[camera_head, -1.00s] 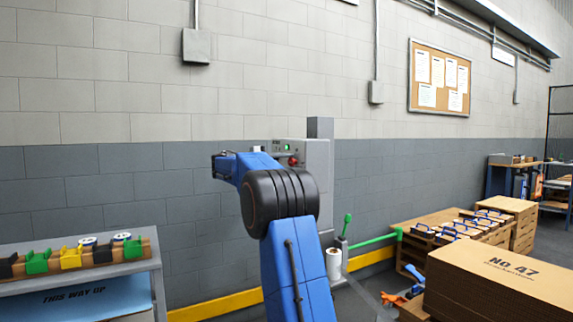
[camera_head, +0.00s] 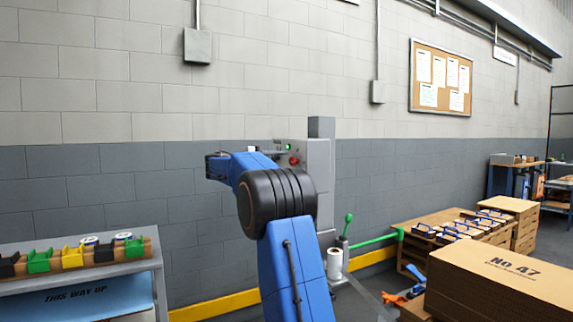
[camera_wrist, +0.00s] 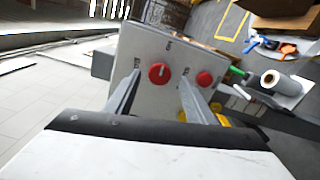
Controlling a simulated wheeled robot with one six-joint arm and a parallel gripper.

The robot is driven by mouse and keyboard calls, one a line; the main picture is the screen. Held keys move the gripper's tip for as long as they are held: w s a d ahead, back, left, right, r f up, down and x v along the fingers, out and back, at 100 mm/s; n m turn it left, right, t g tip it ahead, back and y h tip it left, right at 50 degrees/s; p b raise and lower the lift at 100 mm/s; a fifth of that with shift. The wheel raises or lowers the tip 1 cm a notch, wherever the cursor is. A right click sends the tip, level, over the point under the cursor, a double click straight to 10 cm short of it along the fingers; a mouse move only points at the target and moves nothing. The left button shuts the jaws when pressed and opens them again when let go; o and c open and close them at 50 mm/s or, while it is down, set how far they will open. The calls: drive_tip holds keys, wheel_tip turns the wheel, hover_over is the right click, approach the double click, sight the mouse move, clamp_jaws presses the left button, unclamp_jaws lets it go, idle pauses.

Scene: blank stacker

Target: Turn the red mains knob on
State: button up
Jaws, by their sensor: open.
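A red knob (camera_wrist: 159,73) with a white pointer line sits on the pale face of a control panel (camera_wrist: 150,98) in the wrist view. A second red knob or button (camera_wrist: 205,78) is to its right. My gripper (camera_wrist: 160,80) is open, its two fingers pointing at the panel on either side of the first knob. I cannot tell whether they touch it. In the head view the grey panel (camera_head: 319,185) stands by the wall with a lit green lamp (camera_head: 288,147) and one red control (camera_head: 294,160).
A shelf (camera_head: 155,265) with coloured holders stands at left. A green-handled lever (camera_head: 348,218) and a white roll (camera_head: 334,263) are below the panel. Stacked cardboard (camera_head: 500,285) is at right.

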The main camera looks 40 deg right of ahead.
drive_tip(key=v, duration=1.5)
drive_tip(key=shift+s, duration=0.15)
